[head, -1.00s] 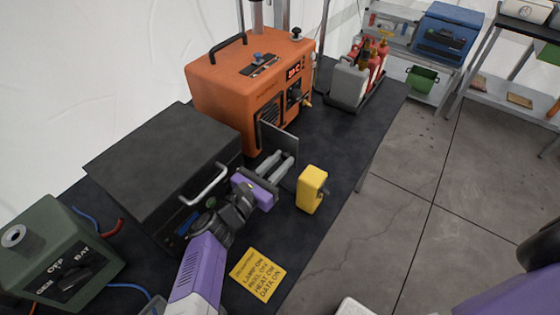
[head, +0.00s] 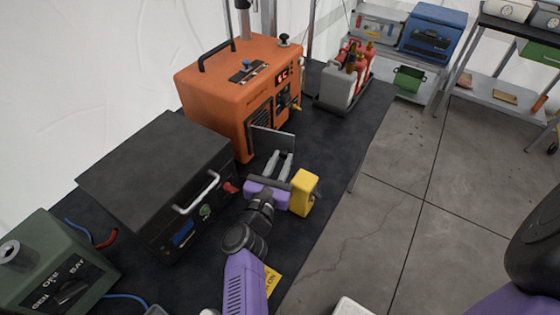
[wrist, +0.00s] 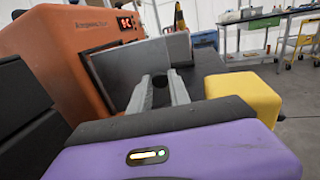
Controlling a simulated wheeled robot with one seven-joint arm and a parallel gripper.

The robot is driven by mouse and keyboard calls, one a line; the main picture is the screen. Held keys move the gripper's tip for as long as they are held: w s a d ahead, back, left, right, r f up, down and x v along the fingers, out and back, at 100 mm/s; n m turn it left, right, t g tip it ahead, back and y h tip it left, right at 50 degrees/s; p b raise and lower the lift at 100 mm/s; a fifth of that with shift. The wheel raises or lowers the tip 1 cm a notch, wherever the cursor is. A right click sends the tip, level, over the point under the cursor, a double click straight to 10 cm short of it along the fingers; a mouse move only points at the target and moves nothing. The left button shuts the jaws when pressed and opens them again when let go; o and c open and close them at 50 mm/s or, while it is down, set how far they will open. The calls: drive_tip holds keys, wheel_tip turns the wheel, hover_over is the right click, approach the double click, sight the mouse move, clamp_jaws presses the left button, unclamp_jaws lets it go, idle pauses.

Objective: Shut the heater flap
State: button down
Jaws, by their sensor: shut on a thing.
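The orange heater (head: 235,92) stands at the back of the dark bench. Its grey flap (head: 272,143) stands out from the front face, open at an angle. The flap also shows as a grey plate in the wrist view (wrist: 128,72), beside the heater (wrist: 55,50). My gripper (head: 285,156) reaches to the flap from the near side. In the wrist view its two fingers (wrist: 161,80) are at the flap's face with a small dark round part between them. The gripper is shut on the flap, though the exact contact is hard to see.
A yellow box (head: 304,192) stands close to the right of my gripper. A black case (head: 155,175) with a metal handle is at left. A green switch box (head: 50,262) is at front left. Gas cans (head: 345,80) stand at the back right. Open floor lies right of the bench.

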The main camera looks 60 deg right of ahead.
drive_tip(key=c, duration=1.2)
unclamp_jaws()
drive_tip(key=shift+c, duration=0.2)
drive_tip(key=shift+a, duration=0.45)
drive_tip(key=b+v, duration=0.2)
drive_tip(key=v, duration=0.4)
drive_tip(key=shift+s+a, duration=0.2)
drive_tip(key=shift+a, duration=0.15)
drive_tip(key=shift+c, duration=0.2)
